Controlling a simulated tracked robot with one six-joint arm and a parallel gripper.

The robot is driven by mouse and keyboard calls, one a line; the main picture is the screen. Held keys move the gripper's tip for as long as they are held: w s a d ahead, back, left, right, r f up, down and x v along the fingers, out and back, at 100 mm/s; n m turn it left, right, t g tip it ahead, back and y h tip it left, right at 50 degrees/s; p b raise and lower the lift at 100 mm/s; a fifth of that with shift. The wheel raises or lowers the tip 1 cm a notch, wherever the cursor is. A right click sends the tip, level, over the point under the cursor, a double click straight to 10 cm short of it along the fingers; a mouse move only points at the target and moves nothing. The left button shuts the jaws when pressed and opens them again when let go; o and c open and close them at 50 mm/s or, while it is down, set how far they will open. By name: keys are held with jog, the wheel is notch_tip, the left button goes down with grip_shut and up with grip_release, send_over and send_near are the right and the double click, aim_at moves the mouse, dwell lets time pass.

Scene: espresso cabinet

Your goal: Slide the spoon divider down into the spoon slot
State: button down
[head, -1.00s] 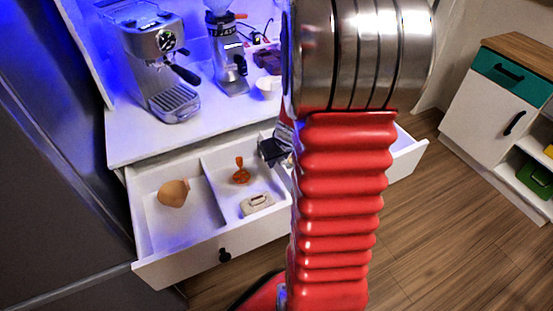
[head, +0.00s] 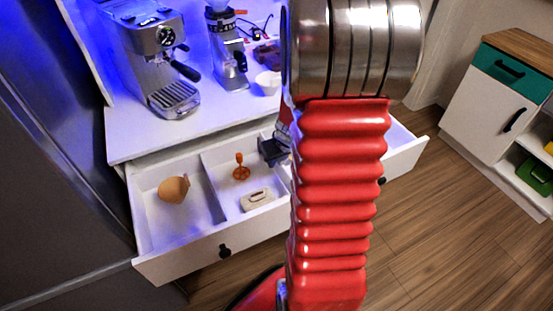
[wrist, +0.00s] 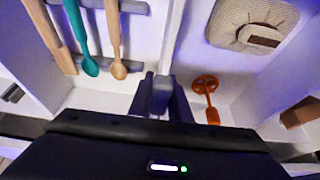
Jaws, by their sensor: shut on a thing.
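My gripper (wrist: 163,98) is shut on a small grey piece, which I take as the spoon divider (wrist: 162,88). In the wrist view it is held above the drawer near the white partition wall (wrist: 178,40). The spoon compartment lies to the left, with a teal spoon (wrist: 82,35), a wooden spoon (wrist: 116,45) and a wooden spatula (wrist: 50,38). Grey slotted strips (wrist: 130,5) cross that compartment. I cannot tell whether the held piece touches a slot. In the head view my gripper (head: 273,150) is a dark shape beside my red arm, which hides the spoon compartment.
An orange tool (wrist: 207,92) and a beige lidded item (wrist: 250,22) lie in the compartment right of the partition. The head view shows a round tan object (head: 173,189) in the drawer's left compartment. An espresso machine (head: 150,55), grinder (head: 226,50) and white bowl (head: 268,83) stand above.

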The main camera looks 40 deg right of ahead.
jog(key=shift+f, duration=0.8)
jog(key=c, duration=1.6)
grip_release()
jog(key=shift+o, duration=0.2)
jog(key=shift+v, duration=6.9)
